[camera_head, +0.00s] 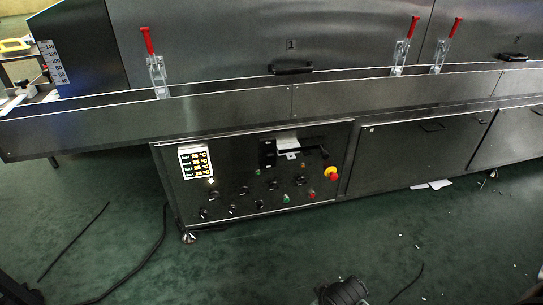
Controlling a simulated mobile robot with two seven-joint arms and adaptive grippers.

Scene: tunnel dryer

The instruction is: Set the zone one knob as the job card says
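The control panel (240,165) is on the dryer's front, below the long ledge. It carries several small black knobs, among them one at the lower left (204,213) and one above it (215,195). Their labels and pointer positions are too small to read, so I cannot tell which is the zone one knob. A display with several zone temperature lines (196,162) is at the panel's upper left. A white paper (287,143) sits in a dark holder at the upper right; I cannot tell if it is the job card. No gripper fingers show; dark parts enter along the bottom edge.
A red and yellow emergency stop (331,174), a green button (286,198) and a red button (311,193) share the panel. Red-handled clamps (156,72) stand on the ledge (215,113). Dark cables (140,262) and paper scraps (432,185) lie on the green floor. Floor before the panel is mostly clear.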

